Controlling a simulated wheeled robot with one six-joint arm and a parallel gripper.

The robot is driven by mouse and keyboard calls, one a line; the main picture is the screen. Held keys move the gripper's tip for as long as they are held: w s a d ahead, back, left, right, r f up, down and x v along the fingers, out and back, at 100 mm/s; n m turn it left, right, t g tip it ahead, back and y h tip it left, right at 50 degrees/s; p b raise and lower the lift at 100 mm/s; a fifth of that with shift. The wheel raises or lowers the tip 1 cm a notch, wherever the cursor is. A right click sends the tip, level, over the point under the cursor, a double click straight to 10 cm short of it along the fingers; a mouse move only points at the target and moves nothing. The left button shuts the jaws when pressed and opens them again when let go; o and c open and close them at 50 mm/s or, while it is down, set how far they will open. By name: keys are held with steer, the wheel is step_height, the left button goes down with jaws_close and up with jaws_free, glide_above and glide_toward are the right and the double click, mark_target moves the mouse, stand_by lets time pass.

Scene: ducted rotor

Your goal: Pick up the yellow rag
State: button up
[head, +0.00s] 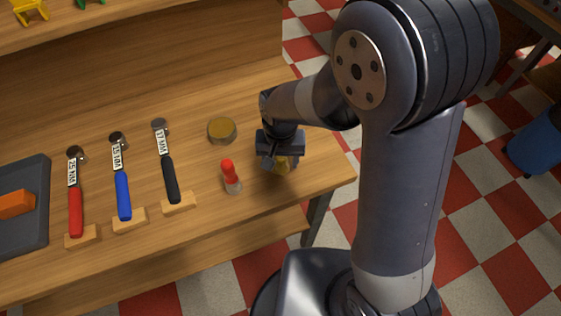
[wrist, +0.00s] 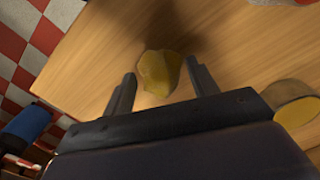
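The yellow rag (wrist: 160,71) is a small crumpled lump on the wooden bench top. In the wrist view it lies between and just beyond the fingertips of my gripper (wrist: 160,80), which is open. No contact between fingers and rag shows in that view. In the head view my gripper (head: 280,160) is over the right end of the bench, and only a bit of the rag (head: 282,166) shows beneath it. The rest of the rag is hidden there by the gripper.
A red-capped bottle (head: 230,177) and a round tin (head: 222,130) stand close left of my gripper. Farther left are black (head: 168,170), blue (head: 122,185) and red (head: 75,200) torque wrenches and a dark tray (head: 38,225). The bench's right edge is near.

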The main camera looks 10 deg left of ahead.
mark_target(281, 158)
steer(key=c, duration=0.5)
steer(key=shift+o, duration=0.2)
step_height(281, 158, up, 10)
